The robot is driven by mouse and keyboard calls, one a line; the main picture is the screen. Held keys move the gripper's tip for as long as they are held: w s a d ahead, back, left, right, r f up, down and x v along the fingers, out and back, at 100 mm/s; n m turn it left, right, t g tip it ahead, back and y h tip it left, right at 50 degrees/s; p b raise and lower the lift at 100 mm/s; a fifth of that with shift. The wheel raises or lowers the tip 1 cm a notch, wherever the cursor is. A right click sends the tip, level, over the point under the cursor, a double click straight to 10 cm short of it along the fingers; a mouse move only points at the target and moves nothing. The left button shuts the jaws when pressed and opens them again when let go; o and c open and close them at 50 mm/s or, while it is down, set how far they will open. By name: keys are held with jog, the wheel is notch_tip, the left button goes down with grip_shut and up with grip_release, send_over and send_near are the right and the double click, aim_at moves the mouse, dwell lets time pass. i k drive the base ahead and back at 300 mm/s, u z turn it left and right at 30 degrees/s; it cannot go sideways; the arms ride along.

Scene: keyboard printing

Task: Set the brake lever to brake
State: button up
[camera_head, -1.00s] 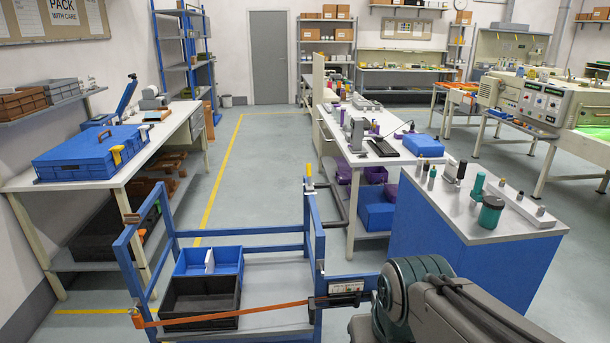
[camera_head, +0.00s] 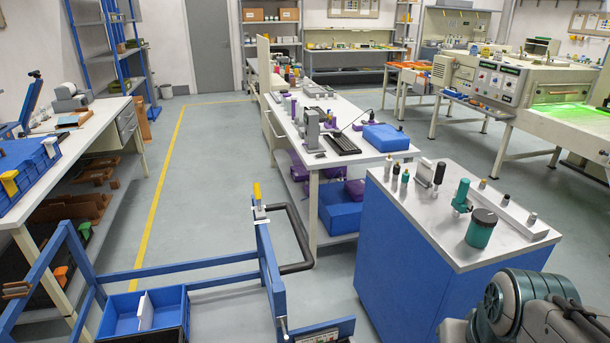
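A blue-framed cart (camera_head: 180,267) stands at the lower left and runs off the bottom edge. A small lever with a yellow grip (camera_head: 257,191) stands upright on top of the cart's right-hand post, beside the black push handle (camera_head: 302,240). I cannot tell whether this is the brake lever, and no brake marking is readable. A blue bracket (camera_head: 325,330) juts from the lower part of that post, cut off by the bottom edge. My gripper is out of view. Only part of my arm shows at the lower right, apart from the cart.
A blue cabinet (camera_head: 400,250) with bottles on top stands right of the cart. A white workbench (camera_head: 312,160) is behind it. A left bench (camera_head: 100,130) holds blue boxes. Clear floor (camera_head: 215,150) lies between the benches, with a yellow line.

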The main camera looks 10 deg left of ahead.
aim_at(257, 186)
jog(key=i, duration=0.75)
jog(key=u, duration=0.75)
jog(key=i, duration=0.45)
jog(key=u, duration=0.3)
